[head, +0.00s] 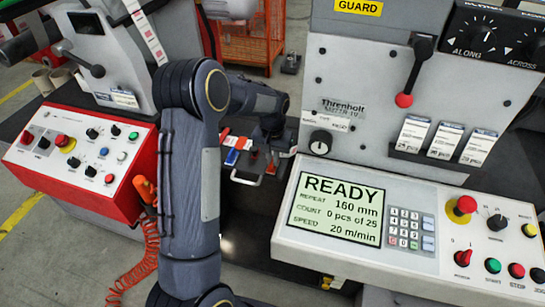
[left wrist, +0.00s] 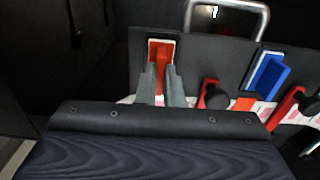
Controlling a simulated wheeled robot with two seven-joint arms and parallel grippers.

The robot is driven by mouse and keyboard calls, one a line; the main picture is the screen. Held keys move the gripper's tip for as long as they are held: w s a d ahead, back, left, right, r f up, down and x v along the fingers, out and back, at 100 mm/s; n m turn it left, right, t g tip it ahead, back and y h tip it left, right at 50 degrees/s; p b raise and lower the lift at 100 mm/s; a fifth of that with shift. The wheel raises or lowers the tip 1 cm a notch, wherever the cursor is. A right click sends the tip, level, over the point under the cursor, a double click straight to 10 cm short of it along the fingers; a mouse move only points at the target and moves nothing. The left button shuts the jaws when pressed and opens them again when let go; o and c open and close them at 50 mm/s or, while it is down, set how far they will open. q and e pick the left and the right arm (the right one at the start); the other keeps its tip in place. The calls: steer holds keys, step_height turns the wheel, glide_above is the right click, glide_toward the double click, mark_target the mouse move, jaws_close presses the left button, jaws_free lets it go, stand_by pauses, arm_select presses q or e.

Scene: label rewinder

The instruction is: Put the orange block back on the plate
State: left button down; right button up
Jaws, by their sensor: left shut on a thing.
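The orange block (left wrist: 160,52) has a pale edge and stands against the dark plate (left wrist: 215,58) in the left wrist view. My left gripper (left wrist: 161,72) is shut on it, with one grey finger on each side. The block's lower part is partly hidden by the fingers. I cannot tell whether it is fully seated on the plate or just touching it. In the head view the same gripper (head: 271,134) is behind my left arm, low between the machines, and the block is hard to make out. My right gripper is not in view.
A blue block (left wrist: 267,74) is on the plate to the right. Red clamp levers with black knobs (left wrist: 214,95) are close to the gripper's right. A metal handle (left wrist: 262,22) rises behind. The control panel (head: 400,225) and red box (head: 80,155) flank my arm.

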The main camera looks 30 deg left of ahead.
arm_select(q)
steer(key=c, duration=1.5)
jaws_free()
